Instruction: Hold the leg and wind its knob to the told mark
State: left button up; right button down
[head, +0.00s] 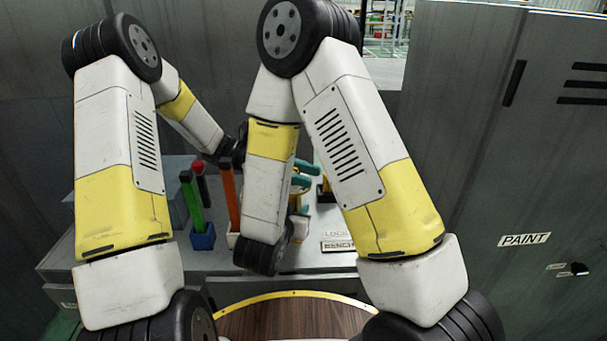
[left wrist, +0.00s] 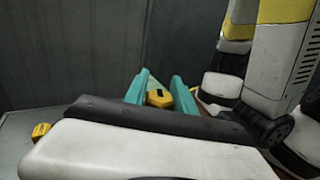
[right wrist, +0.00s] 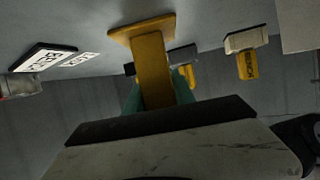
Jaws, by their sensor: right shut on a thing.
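My left gripper (head: 309,174) reaches in from the left behind my right forearm, its teal fingers pointing right. In the left wrist view its fingers (left wrist: 160,80) stand apart, with a yellow piece with a dark mark (left wrist: 159,98), likely the knob, between them. Whether they touch it I cannot tell. My right gripper (right wrist: 160,95) is shut on the yellow leg (right wrist: 152,70), whose flat plate (right wrist: 140,29) shows beyond the fingers. In the head view my right forearm hides most of the leg and of my right gripper, and any marks on the leg are unreadable.
On the grey bench stand a green post (head: 193,205) in a blue base, a red-topped dark post (head: 200,184) and an orange post (head: 230,195). Label plates (head: 338,246) lie near the front. A grey cabinet marked PAINT (head: 524,240) stands at the right.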

pick_arm(q)
grip_shut()
jog(key=shift+s+m+g+y, duration=0.15)
jog(key=shift+m+g+y, duration=0.65)
jog(key=shift+m+g, duration=0.3)
jog(key=m+g+y, duration=0.2)
jog(key=a+m+g+y, duration=0.1)
jog(key=y, duration=0.1)
jog(key=shift+s+g, duration=0.35)
jog(key=shift+g, duration=0.05)
jog(key=o, duration=1.1)
grip_release()
jog(key=shift+w, duration=0.1)
jog(key=shift+v, duration=3.7)
